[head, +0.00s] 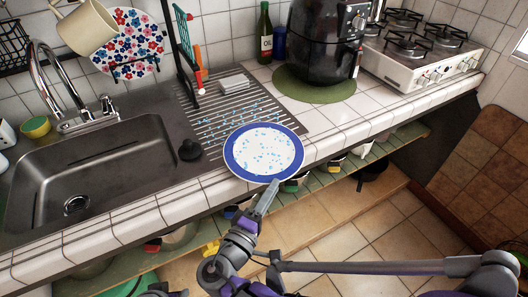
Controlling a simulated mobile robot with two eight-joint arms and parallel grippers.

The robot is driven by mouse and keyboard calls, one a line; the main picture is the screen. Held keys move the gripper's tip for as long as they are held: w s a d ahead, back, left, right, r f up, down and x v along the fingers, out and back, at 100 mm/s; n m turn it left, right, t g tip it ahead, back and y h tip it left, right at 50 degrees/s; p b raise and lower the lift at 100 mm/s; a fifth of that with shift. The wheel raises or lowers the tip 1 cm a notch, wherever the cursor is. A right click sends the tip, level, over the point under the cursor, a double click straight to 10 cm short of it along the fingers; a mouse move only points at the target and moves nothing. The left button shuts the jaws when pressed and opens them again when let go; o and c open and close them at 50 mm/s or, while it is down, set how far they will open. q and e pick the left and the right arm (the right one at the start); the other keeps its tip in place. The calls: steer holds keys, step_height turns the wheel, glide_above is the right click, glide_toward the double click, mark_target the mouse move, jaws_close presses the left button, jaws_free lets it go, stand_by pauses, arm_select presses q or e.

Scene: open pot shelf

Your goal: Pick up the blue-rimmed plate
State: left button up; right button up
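The blue-rimmed plate (263,152) is white with light blue specks and a broad blue rim. It shows face up at the front of the tiled counter, right of the sink, and its near rim overlaps the counter's front edge. My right gripper (272,187) comes up from below, its fingertips at the plate's near rim. The fingers are seen edge-on, so I cannot tell whether they are closed on the rim or only beside it. My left gripper is not in view.
A sink (90,170) with a tap (75,105) lies left. A dark stopper (190,150) sits beside the plate. Behind are a ribbed drainboard (225,108), a black fryer (322,45) and a stove (425,50). An open shelf (330,190) with cookware runs below the counter.

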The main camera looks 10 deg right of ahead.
mark_target(286, 167)
steer(key=x, duration=0.8)
steer(key=shift+r, duration=0.2)
jaws_close()
stand_by(1.2)
